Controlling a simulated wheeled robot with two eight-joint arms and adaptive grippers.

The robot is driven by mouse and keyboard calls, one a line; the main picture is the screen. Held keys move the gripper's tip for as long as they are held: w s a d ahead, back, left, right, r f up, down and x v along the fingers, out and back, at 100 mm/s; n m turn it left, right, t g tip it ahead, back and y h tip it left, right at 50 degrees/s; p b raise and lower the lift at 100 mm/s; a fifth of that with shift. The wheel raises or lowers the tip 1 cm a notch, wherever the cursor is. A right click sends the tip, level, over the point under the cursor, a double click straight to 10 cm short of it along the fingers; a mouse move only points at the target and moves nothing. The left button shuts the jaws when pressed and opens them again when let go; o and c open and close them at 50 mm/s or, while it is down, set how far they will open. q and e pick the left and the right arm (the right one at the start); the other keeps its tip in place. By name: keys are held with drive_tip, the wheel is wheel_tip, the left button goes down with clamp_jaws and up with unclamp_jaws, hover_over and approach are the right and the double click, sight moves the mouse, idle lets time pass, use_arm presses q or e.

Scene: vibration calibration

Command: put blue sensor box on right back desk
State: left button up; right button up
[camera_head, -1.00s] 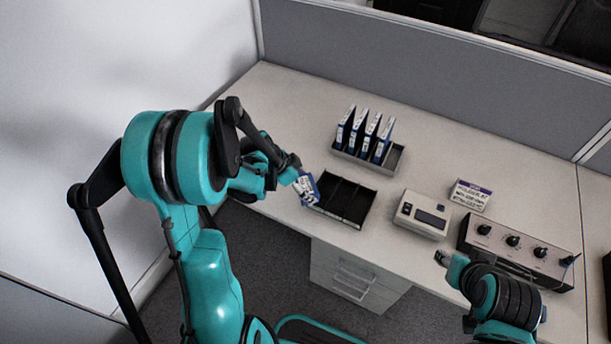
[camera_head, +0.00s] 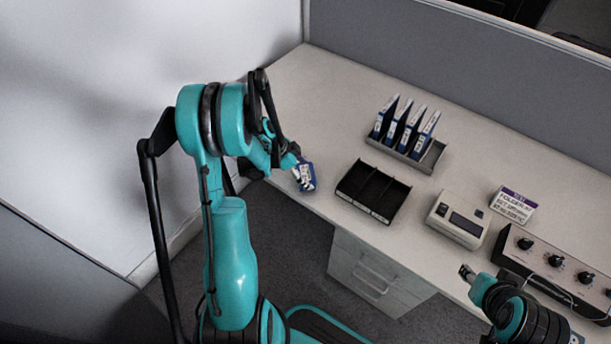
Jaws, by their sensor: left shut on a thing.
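The blue sensor box (camera_head: 308,178) is a small box with a white label. My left gripper (camera_head: 300,172) is shut on it at the front left edge of the desk (camera_head: 316,96), just left of the black tray. The fingers partly hide the box, and I cannot tell whether it touches the desk. My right gripper (camera_head: 466,272) is at the front right, near the desk's front edge, and looks empty. Its finger gap is too small to read.
A black divided tray (camera_head: 373,191) lies empty near the front edge. Behind it stands a grey rack (camera_head: 431,158) with several blue folders (camera_head: 405,126). A white meter (camera_head: 458,220), a label sign (camera_head: 514,205) and a knob panel (camera_head: 553,268) fill the right. The back left desk is clear.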

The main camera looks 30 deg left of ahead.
use_arm(q)
drive_tip(key=shift+f, duration=0.2)
drive_tip(key=o, duration=1.3)
drive_tip(key=shift+c, duration=0.2)
drive_tip(key=shift+r, duration=0.15)
